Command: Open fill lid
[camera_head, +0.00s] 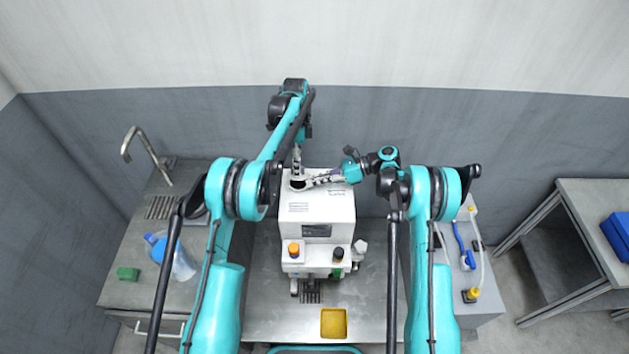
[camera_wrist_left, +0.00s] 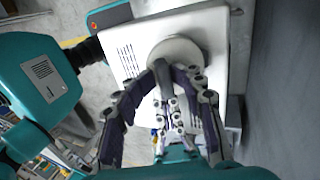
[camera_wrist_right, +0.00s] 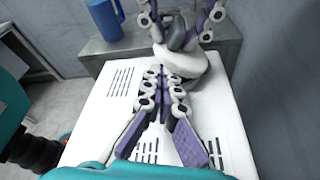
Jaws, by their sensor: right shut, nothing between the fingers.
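A white boxy machine (camera_head: 318,207) stands on the table, with a round white fill lid (camera_wrist_left: 180,52) on its top. The lid also shows in the right wrist view (camera_wrist_right: 190,72). My left gripper (camera_head: 296,172) reaches down at the lid from above. In the left wrist view its fingers (camera_wrist_left: 176,72) are spread to either side of a dark part by the lid. Whether they grip it is hidden. My right gripper (camera_head: 312,183) comes from the right, low over the top. Its fingers (camera_wrist_right: 160,78) are together and empty, pointing at the lid, close beside the left fingers.
The machine's front has an orange knob (camera_head: 294,249) and a dark knob (camera_head: 338,253). A yellow tray (camera_head: 334,322) lies in front. A blue jug (camera_head: 174,253) and a green block (camera_head: 128,273) are at the left. The wall is close behind.

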